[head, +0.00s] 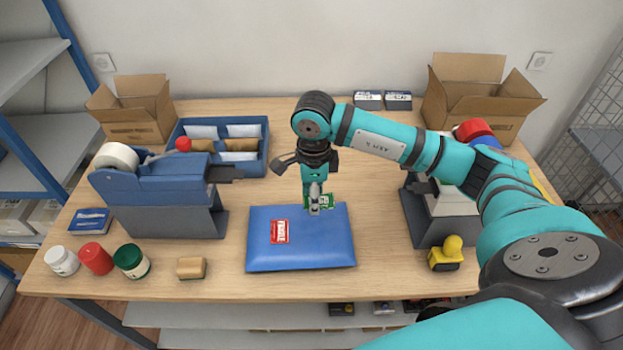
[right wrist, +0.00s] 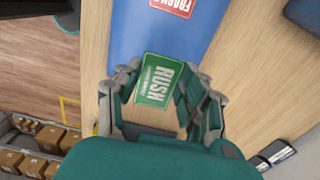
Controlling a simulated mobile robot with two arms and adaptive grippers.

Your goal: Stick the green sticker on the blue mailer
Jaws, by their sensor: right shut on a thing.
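The blue mailer (head: 325,250) lies flat near the table's front edge, with a red FRAGILE label (head: 279,232) on its left part. My right gripper (head: 315,207) points down over the mailer's far edge and is shut on the green sticker (head: 327,201). In the right wrist view the green sticker (right wrist: 158,81) reads RUSH and sits between the fingers. There it overlaps the edge of the blue mailer (right wrist: 150,35) and bare table. I cannot tell whether the sticker touches the mailer. My left gripper is not in view.
A blue tape dispenser (head: 150,190) stands left, with several jars and a sponge (head: 191,268) in front. A blue tray (head: 265,150) and cardboard boxes (head: 137,110) are behind. A yellow item (head: 446,254) sits right of the mailer. Table around the mailer is mostly clear.

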